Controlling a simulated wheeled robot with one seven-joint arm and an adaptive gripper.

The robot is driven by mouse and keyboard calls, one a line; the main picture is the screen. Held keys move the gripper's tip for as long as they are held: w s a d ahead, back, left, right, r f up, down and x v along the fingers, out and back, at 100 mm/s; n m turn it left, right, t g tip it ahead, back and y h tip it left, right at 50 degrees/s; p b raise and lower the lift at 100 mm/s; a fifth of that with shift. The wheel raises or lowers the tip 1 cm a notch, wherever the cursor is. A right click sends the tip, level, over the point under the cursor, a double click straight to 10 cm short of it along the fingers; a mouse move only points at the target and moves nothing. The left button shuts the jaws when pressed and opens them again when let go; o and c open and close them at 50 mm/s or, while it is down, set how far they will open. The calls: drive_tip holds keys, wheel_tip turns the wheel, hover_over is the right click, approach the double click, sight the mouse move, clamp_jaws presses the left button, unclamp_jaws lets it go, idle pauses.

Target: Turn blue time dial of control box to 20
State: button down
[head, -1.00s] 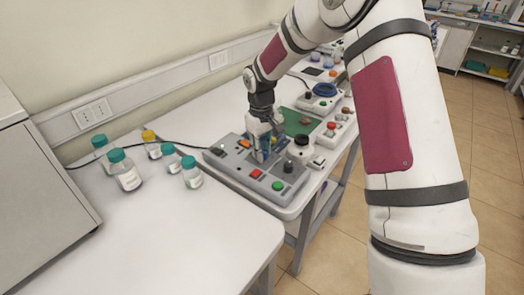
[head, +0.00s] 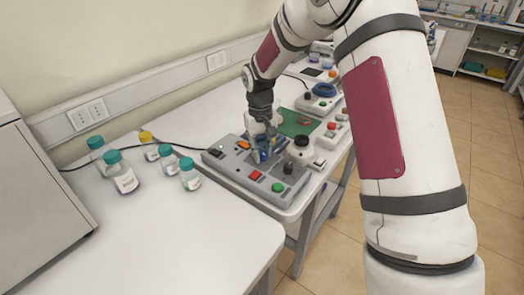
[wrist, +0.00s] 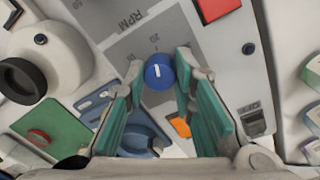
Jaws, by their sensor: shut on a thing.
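The grey control box (head: 228,168) lies on the white table in the head view, with orange, red and green buttons. In the wrist view its small blue dial (wrist: 160,77) has a short white mark pointing roughly toward the top of the picture. Printed numbers, one looking like 20, and the letters RPM (wrist: 153,20) show just beyond it. My gripper (wrist: 160,66) has its green-padded fingers closed on both sides of the dial.
A red button (wrist: 218,8) and an orange button (wrist: 180,125) are near the fingers. A black knob (head: 288,166) stands on the box. A white device with a black top (head: 301,141) and a green mat (head: 298,122) are behind. Several bottles (head: 121,175) stand left.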

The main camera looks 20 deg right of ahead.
sight(261, 153)
drive_tip(key=c, duration=1.3)
unclamp_jaws()
drive_tip(key=shift+c, duration=0.2)
drive_tip(key=shift+r, duration=0.1)
wheel_tip(261, 153, up, 12)
drive_tip(key=shift+a, duration=0.25)
